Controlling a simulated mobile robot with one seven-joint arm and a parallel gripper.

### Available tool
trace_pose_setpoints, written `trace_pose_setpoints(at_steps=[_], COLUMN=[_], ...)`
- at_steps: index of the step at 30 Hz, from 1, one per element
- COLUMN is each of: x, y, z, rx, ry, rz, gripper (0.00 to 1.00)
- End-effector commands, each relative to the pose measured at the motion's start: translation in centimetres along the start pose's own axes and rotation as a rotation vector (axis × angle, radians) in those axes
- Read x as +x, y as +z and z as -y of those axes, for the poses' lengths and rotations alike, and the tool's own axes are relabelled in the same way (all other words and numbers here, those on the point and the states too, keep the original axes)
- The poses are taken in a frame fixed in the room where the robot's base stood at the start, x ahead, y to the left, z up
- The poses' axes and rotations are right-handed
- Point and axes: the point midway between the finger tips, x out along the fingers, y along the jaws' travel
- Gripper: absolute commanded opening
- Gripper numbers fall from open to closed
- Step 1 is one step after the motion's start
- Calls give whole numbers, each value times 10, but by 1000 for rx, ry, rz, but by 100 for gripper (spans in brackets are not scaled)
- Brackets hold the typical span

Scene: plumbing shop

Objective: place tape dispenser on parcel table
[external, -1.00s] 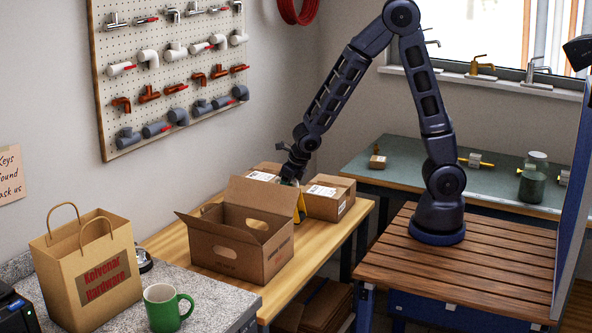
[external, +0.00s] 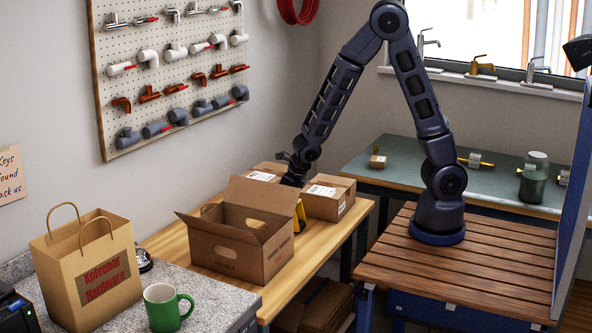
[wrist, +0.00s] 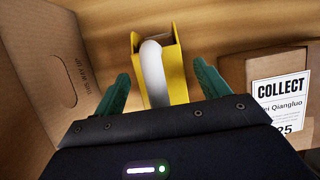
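The tape dispenser (wrist: 178,72) is yellow with a white roll in it. In the wrist view it sits on the wood-topped parcel table (external: 342,235), between and just ahead of my fingertips. In the external view only a yellow part of the dispenser (external: 301,213) shows behind the open carton's right side. My gripper (wrist: 162,70) is open, with one green finger on each side of the dispenser and visible gaps to it. In the external view the fingers are hidden behind the carton's raised flap.
The open carton (external: 225,251) stands close on the left of the dispenser. A closed parcel (external: 325,207) with a COLLECT label stands close on its right. Another parcel (external: 262,170) is behind. The grey counter holds a paper bag (external: 90,275) and green mug (external: 163,312).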

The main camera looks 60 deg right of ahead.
Motion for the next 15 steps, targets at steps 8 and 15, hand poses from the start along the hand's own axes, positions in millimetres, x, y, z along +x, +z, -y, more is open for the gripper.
trace_pose_setpoints(at_steps=[8, 15], x=[0, -14], y=[0, 2], z=[0, 0], rx=[1, 3], ry=[0, 2], rz=[0, 2], gripper=[74, 74])
